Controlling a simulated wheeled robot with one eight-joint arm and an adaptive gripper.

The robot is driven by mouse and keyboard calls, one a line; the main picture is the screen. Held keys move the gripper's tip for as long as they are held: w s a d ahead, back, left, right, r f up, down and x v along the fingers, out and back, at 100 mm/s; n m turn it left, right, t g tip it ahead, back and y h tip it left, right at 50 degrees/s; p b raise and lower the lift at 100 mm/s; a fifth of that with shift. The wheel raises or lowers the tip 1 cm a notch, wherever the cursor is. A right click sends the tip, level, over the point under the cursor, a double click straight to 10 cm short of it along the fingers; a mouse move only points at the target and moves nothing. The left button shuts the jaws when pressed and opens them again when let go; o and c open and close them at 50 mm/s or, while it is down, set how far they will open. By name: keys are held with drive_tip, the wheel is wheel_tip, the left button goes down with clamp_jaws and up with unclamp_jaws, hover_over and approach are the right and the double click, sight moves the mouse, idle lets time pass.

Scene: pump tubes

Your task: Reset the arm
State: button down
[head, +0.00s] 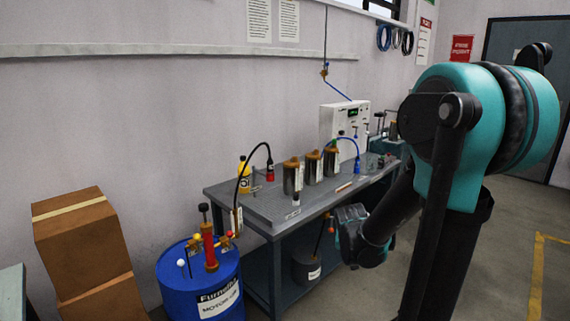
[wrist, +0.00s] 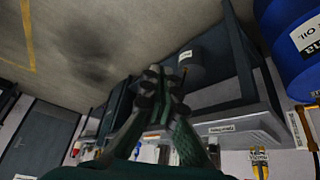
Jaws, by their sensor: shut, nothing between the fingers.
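My arm stands at the right of the head view, with a teal joint housing at its top. The forearm reaches down and to the left toward the front edge of the workbench (head: 262,208). In the head view its far end hides my fingertips. In the wrist view my gripper (wrist: 160,85) is shut, with its fingers together and nothing between them. It is in the air, apart from the bench and the drum. The wrist picture is turned over, with the floor at its top.
A blue drum (head: 183,285) with a red pump stands left of the bench; it also shows in the wrist view (wrist: 290,45). Several canisters (head: 313,167) and a white control box (head: 343,127) are on the bench. Cardboard boxes (head: 80,240) stand at left. Floor (head: 515,265) at right is clear.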

drive_tip(key=s+a+n+y, duration=0.1)
drive_tip(key=s, duration=0.7)
drive_tip(key=s+a+f+n+g+y, duration=0.1)
drive_tip(key=s+n, duration=0.1)
drive_tip(key=s, duration=0.6)
drive_tip(key=shift+s+f, duration=0.3)
drive_tip(key=shift+s, duration=0.05)
